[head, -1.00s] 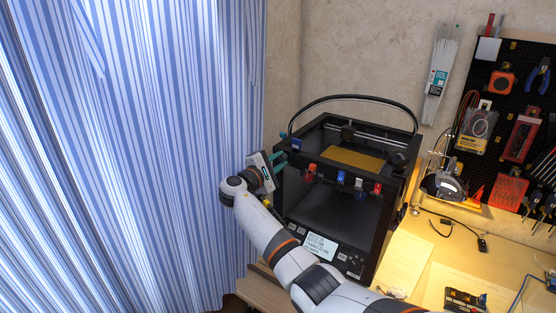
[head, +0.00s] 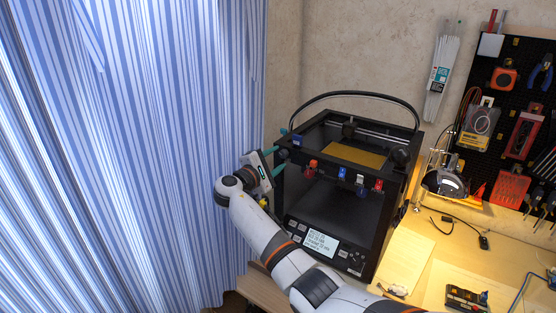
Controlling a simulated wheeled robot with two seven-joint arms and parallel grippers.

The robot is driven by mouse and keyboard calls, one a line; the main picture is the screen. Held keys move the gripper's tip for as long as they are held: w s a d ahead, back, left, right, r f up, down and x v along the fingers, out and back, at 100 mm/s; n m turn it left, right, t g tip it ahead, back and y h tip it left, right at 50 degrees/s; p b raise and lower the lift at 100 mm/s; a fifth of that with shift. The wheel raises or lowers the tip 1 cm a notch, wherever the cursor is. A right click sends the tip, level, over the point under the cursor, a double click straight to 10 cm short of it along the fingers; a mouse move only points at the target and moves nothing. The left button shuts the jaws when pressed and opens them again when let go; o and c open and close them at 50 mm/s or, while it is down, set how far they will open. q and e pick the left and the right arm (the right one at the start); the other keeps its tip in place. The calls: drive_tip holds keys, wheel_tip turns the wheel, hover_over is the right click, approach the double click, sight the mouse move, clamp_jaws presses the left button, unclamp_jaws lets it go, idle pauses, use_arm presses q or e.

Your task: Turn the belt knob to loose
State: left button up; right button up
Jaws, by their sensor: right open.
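The 3D printer (head: 396,220) is a black open-fronted frame on the bench. A small dark round part (head: 284,155), which may be the belt knob, is at its upper left corner. My right gripper (head: 277,160) is at this corner with its teal fingers open, one above and one below the dark part. I cannot tell whether they touch it. The knob's marking is not readable. A lit display (head: 320,243) on the printer's lower front shows small text I cannot read. My left gripper is not in view.
Small red, white and blue parts line the printer's upper front edge, including a red one (head: 310,168). A striped curtain (head: 130,150) hangs close at the left. A pegboard (head: 515,110) with tools and a lamp (head: 445,180) stand at the right.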

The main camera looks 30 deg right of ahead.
drive_tip(key=b+v, duration=0.3)
drive_tip(key=v, duration=0.7)
drive_tip(key=shift+a, duration=0.15)
